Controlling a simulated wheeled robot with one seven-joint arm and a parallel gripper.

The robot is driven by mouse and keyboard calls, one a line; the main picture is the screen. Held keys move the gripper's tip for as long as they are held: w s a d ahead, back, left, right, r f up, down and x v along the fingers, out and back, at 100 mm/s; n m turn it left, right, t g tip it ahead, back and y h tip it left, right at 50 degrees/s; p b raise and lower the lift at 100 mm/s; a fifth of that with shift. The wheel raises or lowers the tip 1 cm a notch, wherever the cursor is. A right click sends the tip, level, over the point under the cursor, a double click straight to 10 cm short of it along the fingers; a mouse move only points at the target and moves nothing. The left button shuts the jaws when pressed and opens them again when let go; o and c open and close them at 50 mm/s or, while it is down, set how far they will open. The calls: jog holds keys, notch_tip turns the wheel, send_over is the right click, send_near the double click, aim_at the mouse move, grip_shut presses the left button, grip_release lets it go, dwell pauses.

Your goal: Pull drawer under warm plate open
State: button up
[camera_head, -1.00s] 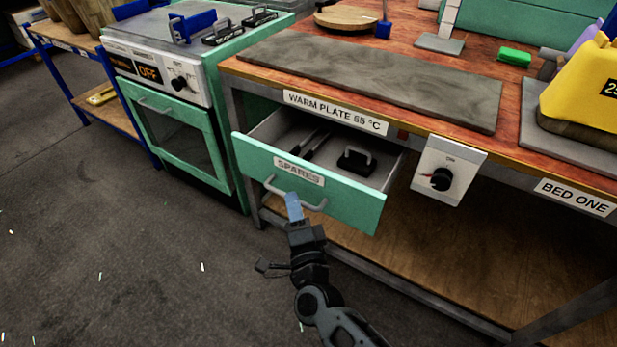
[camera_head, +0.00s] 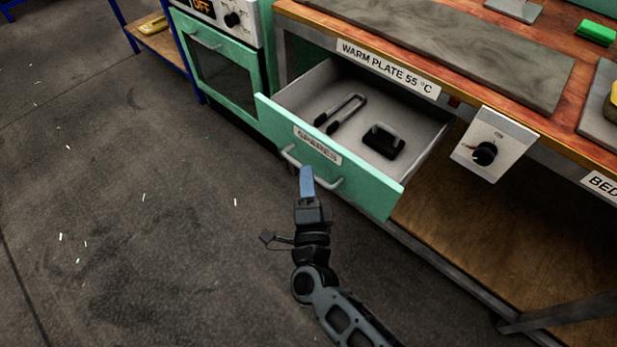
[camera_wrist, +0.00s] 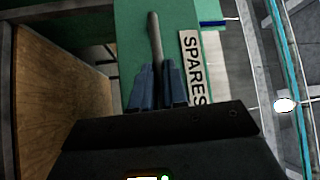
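The green-fronted drawer (camera_head: 366,188), labelled SPARES, stands well open under the bench top. The grey warm plate (camera_head: 450,42) lies on the bench above it, over a WARM PLATE label (camera_head: 388,68). My gripper (camera_head: 306,172) is at the drawer's metal handle (camera_head: 290,157). In the wrist view, the handle (camera_wrist: 154,35) runs down between the blue fingers (camera_wrist: 158,80), which appear closed on it. The fingers hide part of the handle. Inside the drawer lie a tong-like tool (camera_head: 346,110) and a black block with a handle (camera_head: 383,142).
A green oven (camera_head: 225,75) stands left of the drawer. A control box with a black knob (camera_head: 495,143) hangs from the bench edge at right. A wooden lower shelf (camera_head: 480,240) is below.

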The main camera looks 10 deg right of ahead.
jog(key=o, duration=0.4)
jog(key=shift+o, duration=0.2)
jog(key=s+a+f, duration=0.1)
jog(key=s, duration=0.6)
jog(key=shift+s, duration=0.3)
jog(key=shift+s, duration=0.1)
jog(key=s+d+r+n+g+y+p, duration=0.1)
jog(key=s+d+r+n+p, duration=0.1)
jog(key=s+d+r+n, duration=0.2)
jog(key=s+d+r+n+g+y+p, duration=0.1)
jog(key=s+d+r+n, duration=0.4)
jog(key=s+r, duration=0.8)
jog(key=s+d+r+n+g+p, duration=0.2)
jog(key=s+d+r+n+p, duration=0.3)
jog(key=s, duration=0.8)
notch_tip(320, 180, up, 4)
jog(key=n, duration=0.4)
jog(key=shift+d+f+g+y, duration=0.25)
jog(key=shift+g+y, duration=0.05)
jog(key=shift+y, duration=0.1)
